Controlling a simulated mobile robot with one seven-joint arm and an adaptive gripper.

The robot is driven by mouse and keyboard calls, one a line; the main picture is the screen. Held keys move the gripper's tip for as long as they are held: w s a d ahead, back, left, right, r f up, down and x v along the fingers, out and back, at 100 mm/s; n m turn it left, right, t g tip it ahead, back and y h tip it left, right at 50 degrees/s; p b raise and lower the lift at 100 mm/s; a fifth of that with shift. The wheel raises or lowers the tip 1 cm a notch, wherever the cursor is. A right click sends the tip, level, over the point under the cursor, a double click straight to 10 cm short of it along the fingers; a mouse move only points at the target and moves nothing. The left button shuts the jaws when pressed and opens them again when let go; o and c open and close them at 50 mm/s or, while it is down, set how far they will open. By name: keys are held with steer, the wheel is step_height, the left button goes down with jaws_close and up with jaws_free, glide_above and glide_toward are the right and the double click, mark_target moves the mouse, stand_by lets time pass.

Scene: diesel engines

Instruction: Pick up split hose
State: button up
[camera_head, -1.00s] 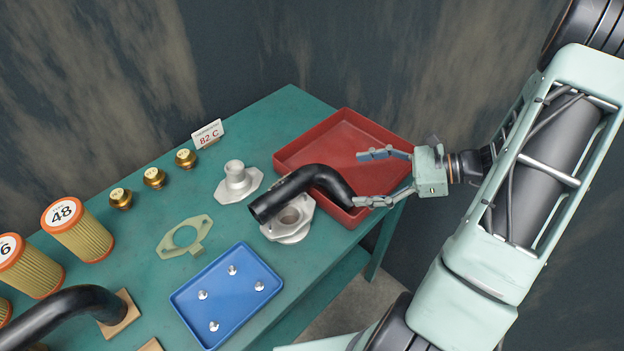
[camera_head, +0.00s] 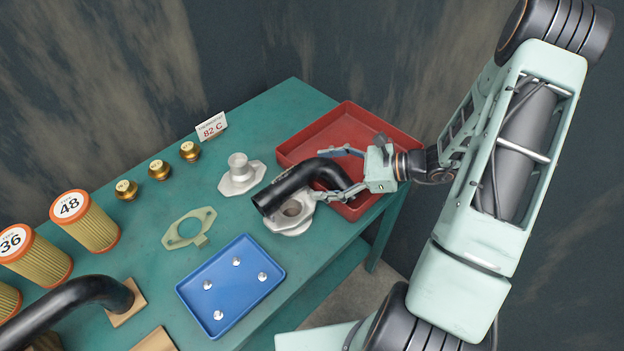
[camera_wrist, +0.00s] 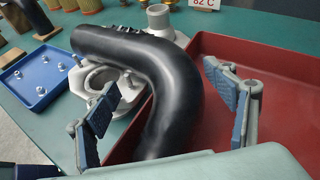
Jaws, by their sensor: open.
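A black bent hose (camera_head: 296,182) lies with one end over a grey metal housing (camera_head: 292,214) and its other end over the near left edge of the red tray (camera_head: 347,110). My gripper (camera_head: 334,174) is open, with one finger on each side of the hose's tray-side end. In the wrist view the hose (camera_wrist: 168,85) runs between the two open, blue-padded fingers of my gripper (camera_wrist: 168,115), with a gap to the right finger. I cannot tell whether the left finger touches it. A split in the hose is not clear. Another black hose (camera_head: 70,296) rests on wooden blocks at lower left.
A blue tray (camera_head: 227,310) with several small bolts, a pale gasket (camera_head: 190,228) and a metal flange (camera_head: 240,175) sit nearby on the green table (camera_head: 285,100). Brass thermostats, a sign (camera_head: 211,127) and yellow filters (camera_head: 86,222) stand to the left.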

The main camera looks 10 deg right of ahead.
steer(key=c, duration=1.7)
steer(key=shift+o, duration=0.2)
steer(key=shift+r, duration=0.55)
steer(key=c, duration=0.3)
steer(key=shift+r, duration=0.95)
steer(key=shift+c, duration=0.2)
steer(key=s+r, duration=0.1)
steer(key=r, duration=0.1)
steer(key=s+a+r, duration=0.1)
steer(key=s+r, duration=0.2)
steer(key=r, duration=0.1)
steer(key=shift+s+a, duration=0.3)
steer(key=shift+s, duration=0.05)
jaws_close()
steer(key=s+a+r+b, duration=0.2)
steer(key=s+r+b, duration=0.1)
steer(key=s, duration=0.5)
steer(key=shift+s+a+r+b, duration=0.15)
steer(key=shift+a+r+b, duration=0.25)
steer(key=shift+b, duration=0.5)
